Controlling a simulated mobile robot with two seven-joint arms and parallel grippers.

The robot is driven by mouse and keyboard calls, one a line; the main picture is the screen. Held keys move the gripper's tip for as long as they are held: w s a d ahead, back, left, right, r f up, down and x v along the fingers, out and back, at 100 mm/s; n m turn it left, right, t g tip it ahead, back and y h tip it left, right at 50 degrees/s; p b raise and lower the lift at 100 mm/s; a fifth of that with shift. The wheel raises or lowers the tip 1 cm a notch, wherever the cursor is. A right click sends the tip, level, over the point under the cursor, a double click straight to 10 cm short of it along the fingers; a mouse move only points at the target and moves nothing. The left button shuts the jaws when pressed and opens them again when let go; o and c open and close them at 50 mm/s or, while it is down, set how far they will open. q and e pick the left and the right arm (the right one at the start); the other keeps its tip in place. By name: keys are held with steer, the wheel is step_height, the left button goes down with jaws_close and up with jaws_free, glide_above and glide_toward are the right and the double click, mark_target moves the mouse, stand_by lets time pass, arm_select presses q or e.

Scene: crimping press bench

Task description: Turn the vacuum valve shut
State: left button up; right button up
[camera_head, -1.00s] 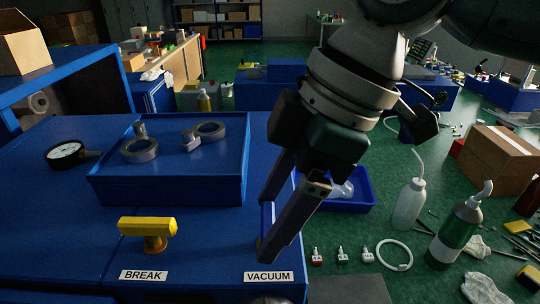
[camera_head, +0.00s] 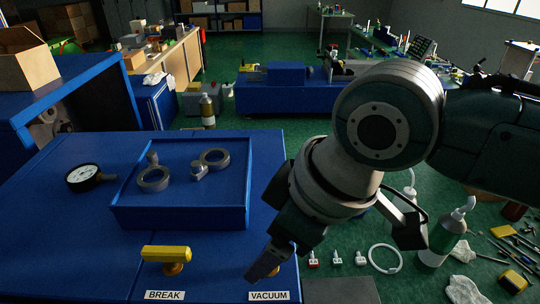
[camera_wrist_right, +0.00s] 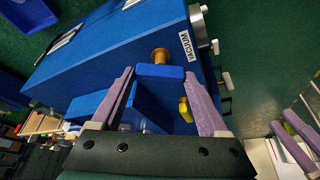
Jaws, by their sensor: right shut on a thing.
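The vacuum valve has a brass stem (camera_wrist_right: 160,55) and a blue bar handle (camera_wrist_right: 160,71), next to the VACUUM label (camera_wrist_right: 186,46) in the right wrist view. My right gripper (camera_wrist_right: 160,76) is shut on the blue handle, one finger at each end of it. In the head view my right gripper (camera_head: 266,268) reaches down just above the VACUUM label (camera_head: 269,296) and hides most of the valve. In the right wrist view, the two fingers of my left gripper (camera_wrist_right: 286,121) show at the right edge, apart and with nothing seen between them.
The BREAK valve with a yellow handle (camera_head: 166,253) stands left of my right gripper. A blue tray (camera_head: 180,218) with metal rings lies behind, and a dial gauge (camera_head: 84,177) is left of it.

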steer(key=m+p, duration=0.2)
steer(key=m+t+p, duration=0.1)
steer(key=shift+s+a+r+m+h+p, duration=0.2)
steer(key=shift+r+m+h+p, duration=0.1)
steer(key=shift+m+h, duration=0.1)
steer(key=m+p, duration=0.1)
steer(key=m, duration=0.1)
steer(key=shift+m+t+h+p, duration=0.3)
steer(key=shift+m+h+p, duration=0.1)
steer(key=m, duration=0.1)
steer(key=m+h, duration=0.1)
steer(key=shift+a+f+m+p, duration=0.1)
steer(key=shift+f+m+p, duration=0.1)
steer(key=shift+m+p, duration=0.15)
steer(key=shift+m+t+h, duration=0.3)
steer(key=shift+m+h, duration=0.3)
steer(key=shift+m, duration=0.75)
steer(key=o, duration=1.2)
steer(key=shift+o, duration=0.2)
